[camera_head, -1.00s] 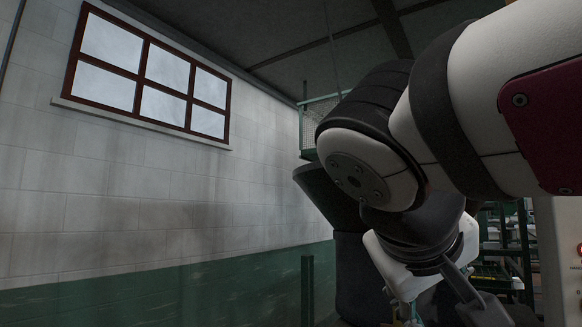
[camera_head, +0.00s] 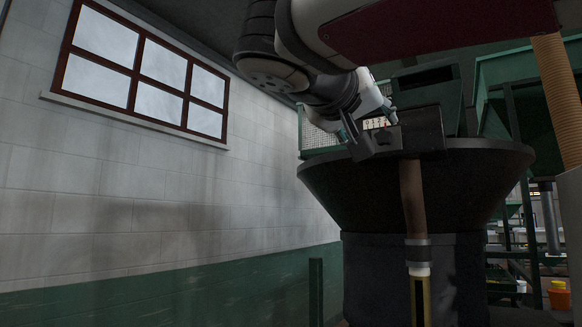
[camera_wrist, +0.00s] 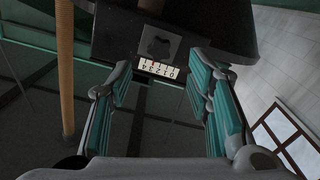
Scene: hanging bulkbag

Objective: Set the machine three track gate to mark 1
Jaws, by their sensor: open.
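My gripper (camera_head: 368,122) is open and empty, up beside the upper rim of a black conical hopper (camera_head: 425,185). In the wrist view my gripper (camera_wrist: 158,85) has its two teal-padded fingers spread wide. Beyond and between them shows a small white scale plate (camera_wrist: 157,69) with upside-down numerals and reddish marks. It also shows partly behind the fingers in the head view (camera_head: 375,123). Next to the scale is a dark plate with a darker recess (camera_wrist: 155,42), apart from the fingers. I cannot tell which mark the gate stands at.
A brown hose (camera_head: 412,200) runs down the hopper's front; a tan corrugated hose (camera_head: 560,100) hangs at right. A green mesh guard (camera_head: 318,140) is behind the gripper. The block wall with a red-framed window (camera_head: 140,70) is at left. Green frames stand at right.

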